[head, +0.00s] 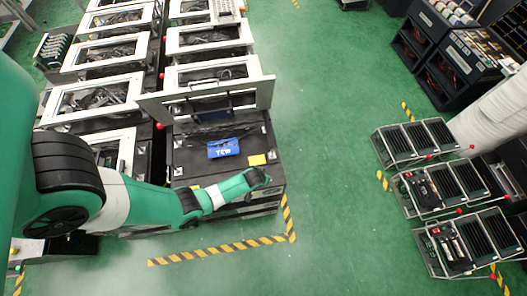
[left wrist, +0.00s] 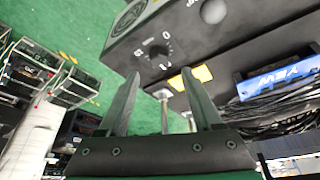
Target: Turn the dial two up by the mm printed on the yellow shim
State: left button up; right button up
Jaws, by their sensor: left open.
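The yellow shim (head: 257,160) lies on the dark bench top, near its right edge. In the left wrist view it (left wrist: 202,73) is partly hidden behind a finger, and its print is not legible. A black dial (left wrist: 158,56) with white marks around it sits on a dark panel in the left wrist view; its exact setting is too small to read. My left gripper (left wrist: 162,78) is open, with its fingers apart and the dial showing beyond the gap. In the head view the left gripper (head: 261,177) is beside the bench's front right edge. My right gripper is not in view.
A blue lettered block (head: 223,148) lies on the bench left of the shim. A hinged white-framed panel (head: 208,100) stands behind it. Metal posts (left wrist: 164,108) rise between my fingers in the wrist view. Green floor (head: 335,150) is clear to the right.

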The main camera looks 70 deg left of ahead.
pick_arm(q)
jog(key=b+x, duration=0.3)
jog(key=x, duration=0.3)
jog(key=shift+w, duration=0.15)
grip_shut()
